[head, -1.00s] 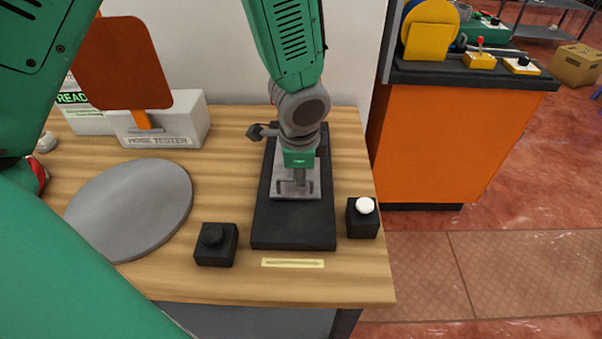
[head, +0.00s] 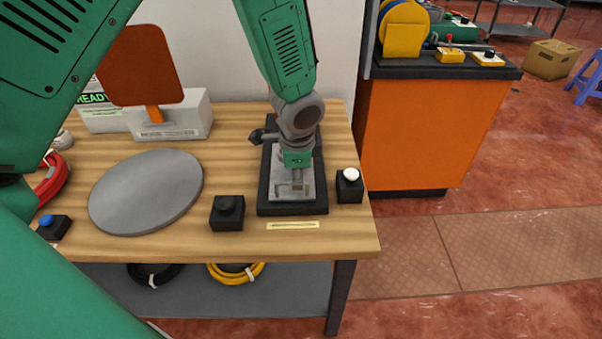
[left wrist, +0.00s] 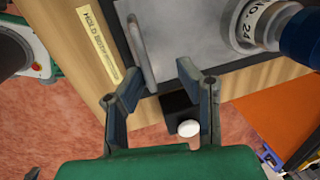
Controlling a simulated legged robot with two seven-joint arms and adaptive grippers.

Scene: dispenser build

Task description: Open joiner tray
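The joiner tray (head: 276,188) is a grey plate on a long black base (head: 264,208), with its front end near the base's front end. In the left wrist view the tray plate (left wrist: 190,38) carries a bar handle (left wrist: 141,52). My left gripper (head: 296,182) points down over the tray's front part. In the left wrist view its two fingertips (left wrist: 160,85) are apart. One end of the handle shows between them, closer to the left finger. Contact is not clear. A grey cylinder marked NO. 24 (left wrist: 256,22) stands over the plate. My right gripper is not in view.
A black box with a white button (head: 350,184) stands right of the base, and a black-buttoned box (head: 227,212) left of it. A yellow label (head: 293,226) lies in front. A round grey plate (head: 147,192) and the hose tester (head: 183,116) are further left. An orange cabinet (head: 418,135) stands right.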

